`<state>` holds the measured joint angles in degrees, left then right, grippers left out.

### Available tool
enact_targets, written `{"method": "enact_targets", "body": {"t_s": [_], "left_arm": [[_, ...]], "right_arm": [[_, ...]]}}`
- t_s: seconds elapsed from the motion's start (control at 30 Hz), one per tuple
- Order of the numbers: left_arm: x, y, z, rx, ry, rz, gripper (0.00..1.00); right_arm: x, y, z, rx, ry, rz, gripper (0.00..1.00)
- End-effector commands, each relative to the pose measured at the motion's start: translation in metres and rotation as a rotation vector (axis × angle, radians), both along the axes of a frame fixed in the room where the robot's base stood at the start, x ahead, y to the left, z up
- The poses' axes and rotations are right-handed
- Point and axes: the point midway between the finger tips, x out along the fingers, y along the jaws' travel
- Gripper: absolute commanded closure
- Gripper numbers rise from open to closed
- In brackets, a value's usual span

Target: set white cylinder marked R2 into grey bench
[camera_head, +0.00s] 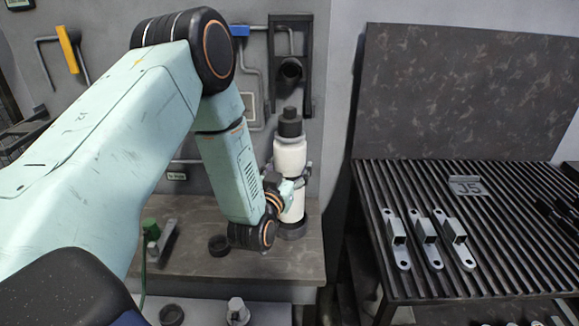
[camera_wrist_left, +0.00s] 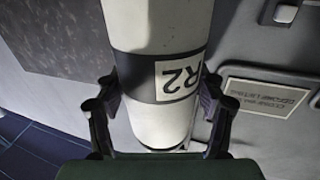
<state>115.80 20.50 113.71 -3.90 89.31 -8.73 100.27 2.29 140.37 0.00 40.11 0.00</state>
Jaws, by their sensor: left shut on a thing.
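The white cylinder marked R2 (camera_head: 290,155) is upright at the back of the grey bench (camera_head: 200,262), with a black cap and a dark band. My left gripper (camera_head: 288,186) is shut around its body. In the left wrist view the R2 label (camera_wrist_left: 178,80) faces me, and the cylinder (camera_wrist_left: 155,25) stands between the two dark fingers of the gripper (camera_wrist_left: 158,100). A dark round base (camera_head: 291,230) shows at the cylinder's lower end; I cannot tell whether it is seated there.
A slatted table (camera_head: 500,260) on the right holds several galvanized brackets (camera_head: 425,240) and a plate marked J5 (camera_head: 467,186). A wall holder (camera_head: 290,70) is behind the cylinder.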

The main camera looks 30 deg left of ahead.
Motion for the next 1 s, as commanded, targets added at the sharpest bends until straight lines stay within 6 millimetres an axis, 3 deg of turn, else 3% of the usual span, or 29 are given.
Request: {"method": "enact_targets", "body": {"t_s": [1.0], "left_arm": [[0.002, 0.0, -0.021, 0.003, -0.013, 0.0, 0.94]], "right_arm": [[0.0, 0.0, -0.02, 0.0, 0.0, 0.0, 0.6]]}}
